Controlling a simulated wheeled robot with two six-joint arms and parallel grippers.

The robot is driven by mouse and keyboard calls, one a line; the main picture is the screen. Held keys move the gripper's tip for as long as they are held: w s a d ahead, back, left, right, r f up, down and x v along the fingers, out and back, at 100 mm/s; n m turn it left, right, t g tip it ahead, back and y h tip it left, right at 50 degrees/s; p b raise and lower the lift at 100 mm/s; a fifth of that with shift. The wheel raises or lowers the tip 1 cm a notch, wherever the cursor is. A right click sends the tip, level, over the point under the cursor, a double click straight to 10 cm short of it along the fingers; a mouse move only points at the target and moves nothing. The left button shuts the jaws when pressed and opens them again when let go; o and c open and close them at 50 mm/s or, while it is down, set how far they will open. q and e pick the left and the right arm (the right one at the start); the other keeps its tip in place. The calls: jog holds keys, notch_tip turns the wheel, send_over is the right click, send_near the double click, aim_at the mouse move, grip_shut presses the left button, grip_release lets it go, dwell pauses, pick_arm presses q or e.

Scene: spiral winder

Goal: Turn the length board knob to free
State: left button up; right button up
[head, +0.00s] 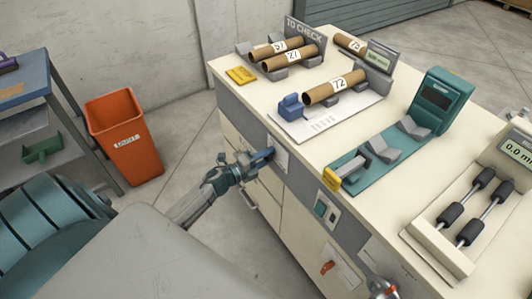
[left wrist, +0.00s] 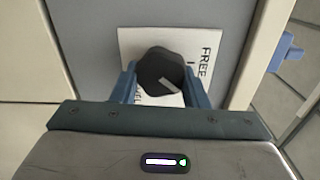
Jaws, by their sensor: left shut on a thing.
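The length board knob (left wrist: 160,66) is dark and faceted, with a pale line slanting across the lower right of its face. It sits on a white label plate (left wrist: 130,45) on the bench's grey side panel. The word FREE is printed sideways to the knob's right; other lettering is partly hidden. My left gripper (left wrist: 158,84) is shut on the knob, one blue finger on each side. In the head view my left gripper (head: 262,157) reaches the panel at the plate (head: 280,153), and the knob is hidden. A grey piece at the bottom right edge may be my right gripper (head: 381,288); its jaws are unclear.
The bench top (head: 240,96) carries cardboard tubes, a teal device (head: 440,100) and a roller stand (head: 445,250). A drawer handle (head: 248,199) and a green-button switch box (head: 326,211) are near my left gripper. An orange bin (head: 128,140) stands left on the floor.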

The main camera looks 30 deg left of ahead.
pick_arm(q)
jog(key=shift+r+n+p, duration=0.2)
jog(key=shift+n+p, duration=0.1)
jog(key=shift+n, duration=0.2)
jog(key=n+p, duration=0.3)
jog(key=n, duration=0.2)
jog(key=shift+a+n+p, duration=0.1)
jog(key=shift+n+p, duration=0.25)
jog(key=shift+n, duration=0.55)
jog(key=shift+p, duration=0.3)
jog(key=shift+n, duration=0.3)
jog(key=o, duration=1)
jog(key=shift+c, duration=0.2)
